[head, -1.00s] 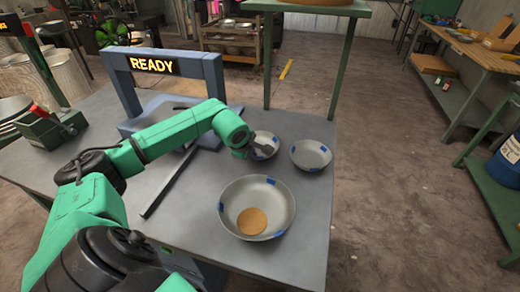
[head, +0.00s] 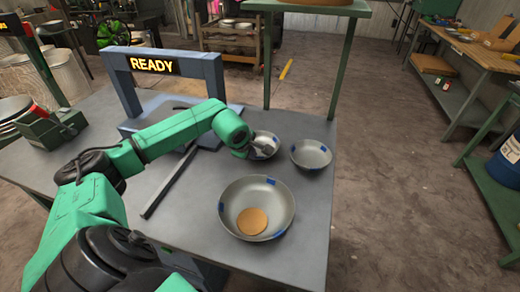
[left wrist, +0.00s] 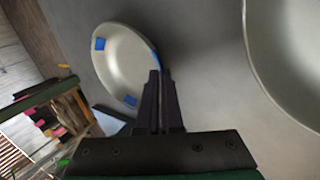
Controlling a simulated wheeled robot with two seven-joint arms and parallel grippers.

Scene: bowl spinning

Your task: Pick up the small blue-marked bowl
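Two small grey bowls with blue marks stand at the back right of the grey table. My left gripper (head: 257,148) reaches down at the left one, the small blue-marked bowl (head: 269,137). In the left wrist view its two dark fingers (left wrist: 161,74) are close together at the rim of this bowl (left wrist: 124,62), with the rim running in between the tips. The bowl looks to be on or very near the table. The other small bowl (head: 311,155) stands just to its right. My right gripper is not in view.
A large grey bowl (head: 257,189) with blue marks and an orange-brown disc (head: 252,221) inside stands in front. A blue-grey frame with a READY sign (head: 154,65) stands at the back left. Another bowl's edge (left wrist: 252,60) shows in the left wrist view.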

